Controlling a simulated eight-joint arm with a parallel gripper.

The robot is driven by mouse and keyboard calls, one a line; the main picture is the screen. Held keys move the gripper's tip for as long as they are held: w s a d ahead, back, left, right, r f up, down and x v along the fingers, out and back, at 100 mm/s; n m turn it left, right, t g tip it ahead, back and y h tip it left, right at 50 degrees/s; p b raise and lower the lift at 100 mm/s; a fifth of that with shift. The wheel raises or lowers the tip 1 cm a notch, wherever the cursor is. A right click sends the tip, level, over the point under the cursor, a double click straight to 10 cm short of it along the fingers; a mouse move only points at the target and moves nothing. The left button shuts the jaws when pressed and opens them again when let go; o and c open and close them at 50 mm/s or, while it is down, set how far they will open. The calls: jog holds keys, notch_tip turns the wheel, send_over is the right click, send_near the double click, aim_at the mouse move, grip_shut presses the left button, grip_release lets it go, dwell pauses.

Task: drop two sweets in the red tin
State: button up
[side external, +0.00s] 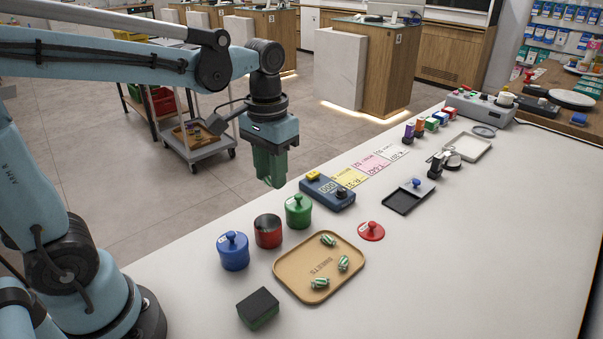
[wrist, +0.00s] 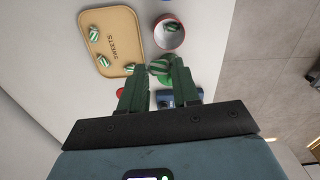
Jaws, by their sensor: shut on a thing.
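My gripper (side external: 270,184) is raised above the counter, over its left edge near the tins. In the wrist view its fingers (wrist: 158,76) are shut on a green-and-white striped sweet (wrist: 159,66). The side view hides this sweet. The red tin (side external: 268,233) stands open between the blue and green tins, below my gripper. In the wrist view the open red tin (wrist: 182,38) shows one striped sweet (wrist: 172,27) inside. Three more sweets lie on the tan tray (side external: 290,270), one of them near its top edge (side external: 328,240).
The blue tin (side external: 234,254) and green tin (side external: 298,212) flank the red tin closely. The red lid (side external: 371,232) lies right of the tray. A blue scale (side external: 328,194) stands behind the green tin. A dark green block (side external: 258,309) is in front. The right counter is mostly clear.

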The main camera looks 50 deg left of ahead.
jog(key=shift+f, duration=2.65)
jog(key=o, duration=1.1)
jog(key=shift+r, duration=0.15)
notch_tip(320, 180, up, 12)
jog(key=shift+f, duration=0.1)
jog(key=s+f+t, duration=0.1)
jog(key=f+t, duration=0.1)
jog(key=f, duration=0.1)
jog(key=s+f+t, duration=0.1)
jog(key=f+t, duration=0.1)
jog(key=s+f+m+t, duration=0.1)
jog(key=s+f+t, duration=0.1)
jog(key=f+t, duration=0.1)
jog(key=shift+a+f, duration=0.1)
jog(key=shift+f, duration=0.2)
